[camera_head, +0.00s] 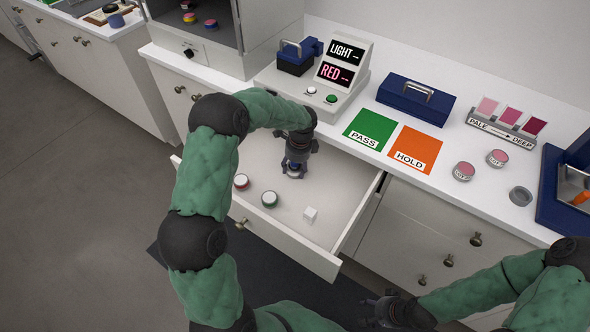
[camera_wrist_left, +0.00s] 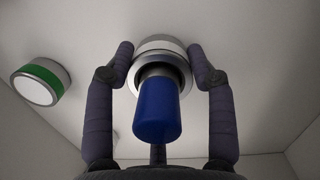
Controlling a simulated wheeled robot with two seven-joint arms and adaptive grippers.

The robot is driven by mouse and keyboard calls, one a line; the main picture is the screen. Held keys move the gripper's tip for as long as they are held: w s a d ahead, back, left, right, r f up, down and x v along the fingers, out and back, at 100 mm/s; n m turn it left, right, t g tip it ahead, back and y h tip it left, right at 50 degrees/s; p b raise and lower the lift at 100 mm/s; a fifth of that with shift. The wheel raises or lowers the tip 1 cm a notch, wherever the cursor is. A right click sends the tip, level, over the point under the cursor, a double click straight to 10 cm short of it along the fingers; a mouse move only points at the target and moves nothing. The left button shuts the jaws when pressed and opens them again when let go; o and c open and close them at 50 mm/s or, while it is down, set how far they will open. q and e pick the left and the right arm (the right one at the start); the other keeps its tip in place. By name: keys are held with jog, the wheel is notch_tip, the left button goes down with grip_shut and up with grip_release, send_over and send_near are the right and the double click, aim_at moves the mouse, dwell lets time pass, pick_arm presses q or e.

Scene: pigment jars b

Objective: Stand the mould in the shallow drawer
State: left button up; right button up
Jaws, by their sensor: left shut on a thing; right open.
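The mould, as far as I can tell, is the round metal piece with a blue handle (camera_wrist_left: 156,110). My left gripper (camera_head: 294,166) is shut on it, with a finger on each side of its metal rim in the left wrist view. It is upright inside the open shallow drawer (camera_head: 285,222), toward the back. I cannot tell whether its base touches the drawer floor. The gripper hides most of it in the head view. My right gripper (camera_head: 384,311) is open and empty, low in front of the cabinets.
The drawer also holds a red-banded jar (camera_head: 241,181), a green-banded jar (camera_head: 269,199) and a white cube (camera_head: 310,214). The counter above has a tester (camera_head: 318,95), green PASS (camera_head: 369,129) and orange HOLD (camera_head: 415,149) mats, and a blue case (camera_head: 416,99).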

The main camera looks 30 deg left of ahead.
pick_arm(q)
jog(key=shift+r, duration=0.1)
jog(key=o, duration=1.3)
jog(key=r+p, duration=0.1)
jog(key=r, duration=0.3)
jog(key=d+r+p, duration=0.1)
jog(key=r+p, duration=0.1)
jog(key=r, duration=0.2)
jog(key=r+p, duration=0.2)
jog(key=r, duration=0.2)
jog(key=shift+w+d, duration=0.15)
